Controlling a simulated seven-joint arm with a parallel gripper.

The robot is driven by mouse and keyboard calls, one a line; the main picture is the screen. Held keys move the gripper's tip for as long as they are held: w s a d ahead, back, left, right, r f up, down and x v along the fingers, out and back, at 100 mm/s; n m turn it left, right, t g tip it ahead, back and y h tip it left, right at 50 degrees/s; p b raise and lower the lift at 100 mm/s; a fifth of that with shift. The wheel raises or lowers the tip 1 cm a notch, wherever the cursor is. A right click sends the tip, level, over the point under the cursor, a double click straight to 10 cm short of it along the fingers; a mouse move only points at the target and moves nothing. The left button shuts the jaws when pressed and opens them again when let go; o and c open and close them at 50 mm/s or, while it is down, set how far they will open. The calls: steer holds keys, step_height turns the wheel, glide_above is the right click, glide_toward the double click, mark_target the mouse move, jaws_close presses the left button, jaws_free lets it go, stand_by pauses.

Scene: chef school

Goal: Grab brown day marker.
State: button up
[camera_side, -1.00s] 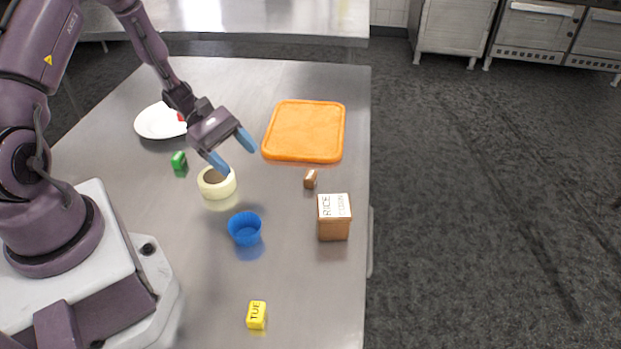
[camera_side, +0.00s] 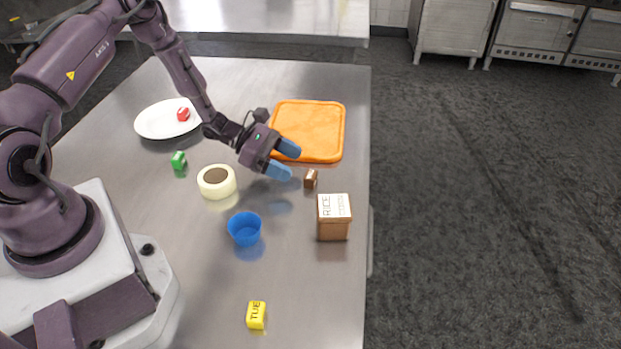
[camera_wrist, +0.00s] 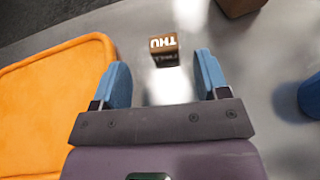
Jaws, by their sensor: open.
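The brown day marker (camera_side: 311,178) is a small brown block lying on the steel table, between the orange board and the rice box. In the wrist view the brown marker (camera_wrist: 164,43) shows white letters "THU" and sits ahead of the fingertips, roughly centred between them. My gripper (camera_side: 289,160) has blue fingers and is open and empty. It is just left of the marker in the side view, low over the table and apart from it. The open fingers also show in the wrist view (camera_wrist: 162,75).
An orange board (camera_side: 310,130) lies close behind my gripper. A rice box (camera_side: 334,218) stands in front of the marker. A blue cup (camera_side: 245,229), tape roll (camera_side: 217,182), green marker (camera_side: 179,160), yellow marker (camera_side: 256,315) and white plate (camera_side: 155,122) with a red marker (camera_side: 183,114) are around.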

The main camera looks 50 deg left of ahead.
mark_target(307, 174)
steer(key=x, duration=0.5)
steer(key=shift+s+f, duration=0.1)
steer(key=shift+s, duration=0.05)
steer(key=c, duration=1)
